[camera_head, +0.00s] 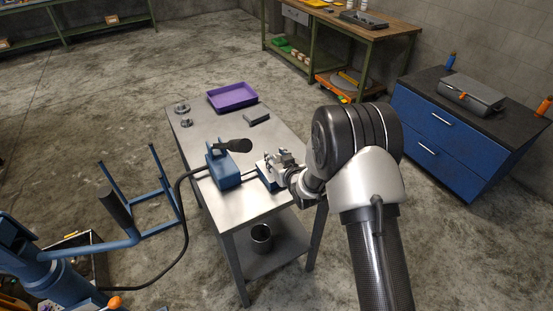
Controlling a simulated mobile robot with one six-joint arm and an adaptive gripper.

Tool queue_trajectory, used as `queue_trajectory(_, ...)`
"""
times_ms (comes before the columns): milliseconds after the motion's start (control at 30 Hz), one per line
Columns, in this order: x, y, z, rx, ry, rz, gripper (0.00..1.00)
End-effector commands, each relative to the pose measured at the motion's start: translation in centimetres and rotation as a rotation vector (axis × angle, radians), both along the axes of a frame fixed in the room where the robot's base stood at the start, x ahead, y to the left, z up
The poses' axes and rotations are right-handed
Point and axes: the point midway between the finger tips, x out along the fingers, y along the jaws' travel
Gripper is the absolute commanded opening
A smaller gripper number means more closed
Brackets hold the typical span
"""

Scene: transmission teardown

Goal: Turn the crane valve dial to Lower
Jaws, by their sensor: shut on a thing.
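A blue hand pump unit (222,170) with a black-gripped handle (238,146) sits on the grey metal table (250,207). A thin rod runs from it to a smaller blue block (268,181) at the right edge of the table. My gripper (272,166) is at this block, over its top, and is shut on the crane valve dial. The dial is hidden by the fingers and too small to make out, so its setting cannot be read. The blue crane (65,277) stands at the lower left.
A black hose (181,225) runs from the pump to the crane. A purple tray (232,97), a dark grey block (256,117) and small metal parts (182,108) lie farther back on the table. A blue cabinet (445,141) stands at right. The table's near end is clear.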

Motion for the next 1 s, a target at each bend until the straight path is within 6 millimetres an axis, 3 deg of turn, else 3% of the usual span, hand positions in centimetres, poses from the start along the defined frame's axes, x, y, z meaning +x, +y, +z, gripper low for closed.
queue_trajectory(167, -0.01, 0.0, 0.0, 0.0, 0.0, 0.0, 0.1)
queue_trajectory(467, -0.06, 0.14, 0.0, 0.001, 0.0, -0.04, 0.1)
queue_trajectory(1000, -0.11, 0.39, 0.05, -0.001, 0.001, -0.434, 0.1)
